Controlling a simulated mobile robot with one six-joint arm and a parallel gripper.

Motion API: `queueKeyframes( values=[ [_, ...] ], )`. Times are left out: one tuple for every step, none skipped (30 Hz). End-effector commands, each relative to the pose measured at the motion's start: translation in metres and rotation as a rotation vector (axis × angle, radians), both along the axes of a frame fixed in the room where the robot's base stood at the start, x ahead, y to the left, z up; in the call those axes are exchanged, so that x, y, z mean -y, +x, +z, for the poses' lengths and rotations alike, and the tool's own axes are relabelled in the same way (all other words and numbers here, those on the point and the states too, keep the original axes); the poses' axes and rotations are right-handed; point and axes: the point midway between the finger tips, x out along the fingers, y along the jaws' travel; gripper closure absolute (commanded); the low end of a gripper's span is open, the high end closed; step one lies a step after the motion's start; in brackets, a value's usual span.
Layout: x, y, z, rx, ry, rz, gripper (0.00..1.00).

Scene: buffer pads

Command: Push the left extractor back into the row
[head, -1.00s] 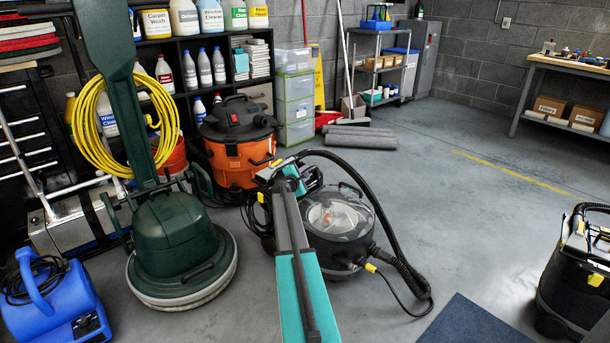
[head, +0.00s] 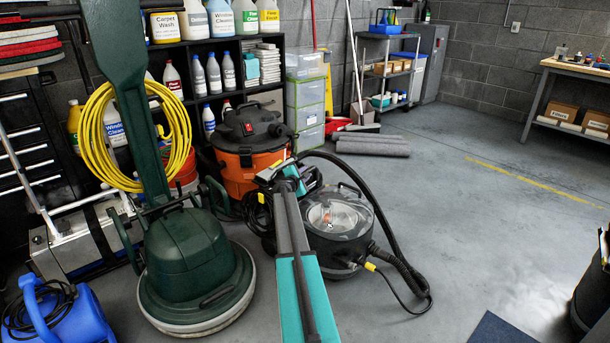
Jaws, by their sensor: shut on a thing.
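A black extractor (head: 338,238) with a clear round lid, a hose and yellow clips stands on the floor just right of my teal arm. My gripper (head: 283,176) is at the far end of the arm, at the extractor's upper left side. It is shut on the extractor; the fingers and the gripped part are mostly hidden by the arm's end. A second dark machine with yellow parts (head: 597,285), perhaps another extractor, is cut off at the right edge.
A green floor machine (head: 185,255) stands close on the left, with a blue blower (head: 70,322) beside it. An orange vacuum (head: 240,180) is behind my gripper. Grey rolls (head: 372,148) lie farther back. A dark mat (head: 500,330) lies lower right. Floor (head: 480,230) is clear to the right.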

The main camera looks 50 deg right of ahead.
Motion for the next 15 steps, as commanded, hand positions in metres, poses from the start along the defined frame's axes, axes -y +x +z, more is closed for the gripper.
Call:
queueKeyframes(
  values=[
    [0.001, 0.0001, 0.0002, 0.0, 0.0, 0.001, 1.0],
    [0.0012, 0.0001, 0.0002, 0.0, 0.0, 0.001, 1.0],
    [0.0013, 0.0, 0.0001, 0.0, 0.0, 0.001, 1.0],
    [0.0014, 0.0001, 0.0001, 0.0, 0.0, 0.001, 1.0],
    [0.0015, 0.0001, 0.0001, 0.0, 0.0, 0.001, 1.0],
    [0.0015, 0.0004, 0.0002, 0.0, 0.0, 0.001, 1.0],
    [0.0016, 0.0007, 0.0003, 0.0, 0.0, 0.001, 1.0],
    [0.0016, 0.001, 0.0004, 0.001, 0.0, 0.003, 1.0],
    [0.0015, 0.0014, 0.0005, 0.001, 0.0, 0.003, 1.0],
    [0.0015, 0.0018, 0.0006, 0.002, 0.0, 0.003, 1.0],
    [0.0015, 0.0021, 0.0007, 0.002, 0.0, 0.004, 1.0],
    [0.0014, 0.0026, 0.0009, 0.002, 0.0, 0.005, 1.0],
    [0.0015, 0.0029, 0.001, 0.002, -0.001, 0.005, 1.0],
    [0.0015, 0.0033, 0.0012, 0.003, 0.0, 0.005, 1.0],
    [0.0014, 0.0036, 0.0014, 0.004, -0.001, 0.006, 1.0]
  ],
)
